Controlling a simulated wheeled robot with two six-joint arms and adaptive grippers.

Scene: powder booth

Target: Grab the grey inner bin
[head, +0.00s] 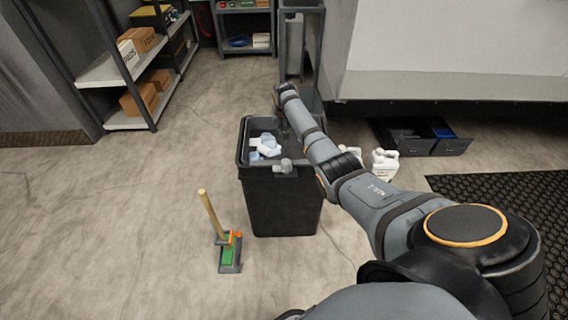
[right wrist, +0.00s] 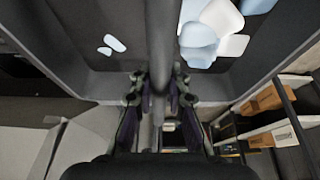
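A dark grey bin (head: 282,205) stands upright on the floor at the centre of the head view. Crumpled white and pale blue pieces (head: 266,146) lie inside it; they also show in the right wrist view (right wrist: 212,30). I cannot clearly separate an inner bin from an outer one. My right arm covers the bin's right side. My right gripper (right wrist: 160,95) is over the bin's rim, its fingers on either side of a grey bar (right wrist: 162,45) across the opening. Gaps show beside the bar. In the head view the fingertips are hard to make out. My left gripper is out of view.
A dustpan (head: 230,255) with a wooden-handled brush (head: 211,214) is left of the bin. White jugs (head: 382,164) stand to its right, near an open drawer (head: 428,140) and a black mat (head: 500,195). Shelves (head: 128,75) hold boxes at upper left. The left floor is clear.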

